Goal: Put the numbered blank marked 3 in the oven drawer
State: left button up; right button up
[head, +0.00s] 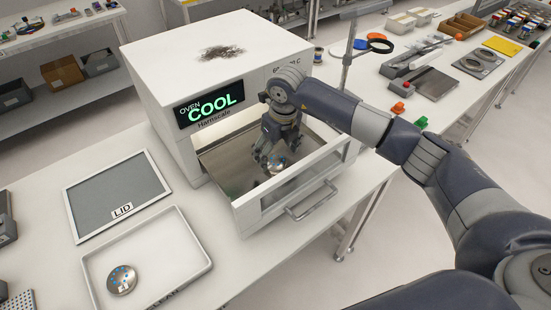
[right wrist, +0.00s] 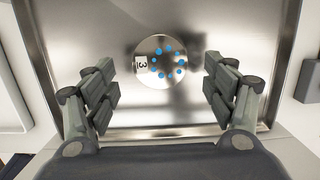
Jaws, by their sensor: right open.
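The blank marked 3 (right wrist: 160,60) is a round shiny metal disc with a ring of blue dots and a small white label reading 3. In the right wrist view it lies on the metal floor of the oven drawer (right wrist: 60,85), ahead of and between my spread fingers. My right gripper (right wrist: 160,93) is open, with a visible gap between each finger and the disc. In the head view my right gripper (head: 270,163) reaches down into the pulled-out oven drawer (head: 247,215), and the disc (head: 280,164) shows partly behind the fingers. My left gripper is not in view.
The white oven (head: 210,60) displays COOL. Another dotted metal disc (head: 122,280) lies in a white tray (head: 190,272) at front left, below a grey panel labelled LID (head: 115,190). A thin stand (head: 347,50) rises beside the oven. The drawer walls surround my right gripper.

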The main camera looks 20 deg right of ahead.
aim_at(279, 166)
notch_tip(279, 166, up, 9)
jog(key=s+b, duration=0.1)
jog(key=b, duration=0.1)
jog(key=shift+s+d+b, duration=0.15)
jog(key=shift+d+b, duration=0.1)
jog(key=shift+b, duration=0.05)
